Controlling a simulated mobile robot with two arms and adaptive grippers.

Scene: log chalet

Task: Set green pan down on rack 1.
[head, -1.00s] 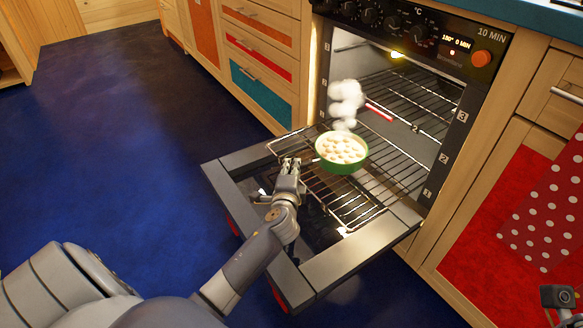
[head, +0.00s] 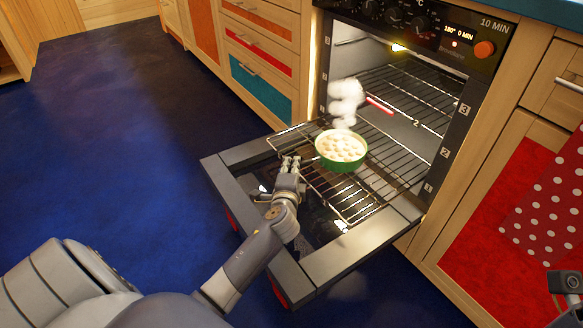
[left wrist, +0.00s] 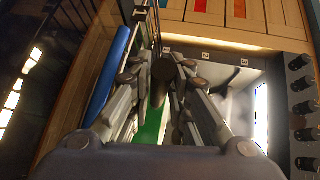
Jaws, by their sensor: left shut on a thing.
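The green pan (head: 343,165), filled with pale round pieces and steaming, is over the pulled-out lower wire rack (head: 349,205), which I take as rack 1. I cannot tell whether its base touches the wires. My left gripper (head: 291,163) is at the pan's left side, shut on its handle. In the left wrist view a dark round handle (left wrist: 163,70) lies between the fingers, and a strip of the green pan (left wrist: 150,126) shows below it. Most of the handle is hidden in the head view.
The oven door (head: 365,243) is folded down under the rack. A higher rack (head: 420,90) is inside the oven, and the numbers 1, 2 and 3 mark its right frame. A dotted red cloth (head: 548,215) hangs at the right. Blue floor (head: 110,150) is clear at the left.

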